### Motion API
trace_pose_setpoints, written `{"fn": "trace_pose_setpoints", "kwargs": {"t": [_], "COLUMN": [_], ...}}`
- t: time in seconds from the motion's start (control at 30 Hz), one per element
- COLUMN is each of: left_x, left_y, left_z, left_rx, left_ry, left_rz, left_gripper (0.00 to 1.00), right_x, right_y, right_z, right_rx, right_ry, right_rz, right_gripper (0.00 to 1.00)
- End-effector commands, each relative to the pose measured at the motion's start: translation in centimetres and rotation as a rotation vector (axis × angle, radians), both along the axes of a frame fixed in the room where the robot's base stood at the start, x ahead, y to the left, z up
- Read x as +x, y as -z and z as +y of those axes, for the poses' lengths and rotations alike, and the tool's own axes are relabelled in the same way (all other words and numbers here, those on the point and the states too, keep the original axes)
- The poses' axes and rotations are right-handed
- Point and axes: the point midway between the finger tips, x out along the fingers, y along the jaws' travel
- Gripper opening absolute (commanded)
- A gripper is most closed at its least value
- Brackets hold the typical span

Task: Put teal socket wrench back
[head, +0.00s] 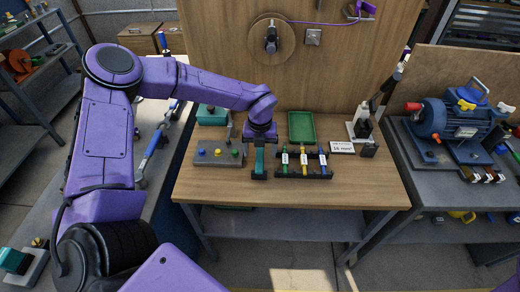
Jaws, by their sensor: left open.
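My left gripper (259,158) hangs pointing down over the middle of the wooden bench, just left of a black tool rack (304,176). It is open. A teal block with a dark tip shows at its end; I cannot tell whether this is its fingers or a tool. The rack holds upright tools with white labels: a green or teal one (285,166), a yellow one (304,168) and a blue one (323,168). I cannot tell which is the teal socket wrench. My right gripper is not in view.
A grey button box (217,153) stands left of the gripper, a teal box (211,115) behind it. A green tray (302,126) lies behind the rack. A small sign (342,148) and a white stand (358,127) are right. The bench front (290,197) is clear.

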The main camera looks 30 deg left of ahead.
Motion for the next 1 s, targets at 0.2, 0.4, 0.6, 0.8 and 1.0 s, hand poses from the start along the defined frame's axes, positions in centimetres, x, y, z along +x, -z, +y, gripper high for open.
{"fn": "trace_pose_setpoints", "kwargs": {"t": [0.2,0.4,0.6,0.8,1.0], "left_x": [0.0,0.0,0.0,0.0,0.0], "left_y": [-1.6,-2.8,-4.0,-5.2,-5.3], "left_z": [0.0,0.0,0.0,0.0,0.0], "left_rx": [-0.001,-0.001,-0.001,-0.001,-0.001], "left_ry": [0.000,0.001,0.000,0.000,0.001], "left_rz": [-0.001,-0.001,0.000,-0.001,-0.001], "left_gripper": [0.83,0.83,0.83,0.83,0.83], "right_x": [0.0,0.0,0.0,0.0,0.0], "right_y": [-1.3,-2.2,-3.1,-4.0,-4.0], "right_z": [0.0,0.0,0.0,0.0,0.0], "right_rx": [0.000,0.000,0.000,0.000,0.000], "right_ry": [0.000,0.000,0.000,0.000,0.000], "right_rz": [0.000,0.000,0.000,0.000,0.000], "right_gripper": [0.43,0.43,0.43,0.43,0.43]}}
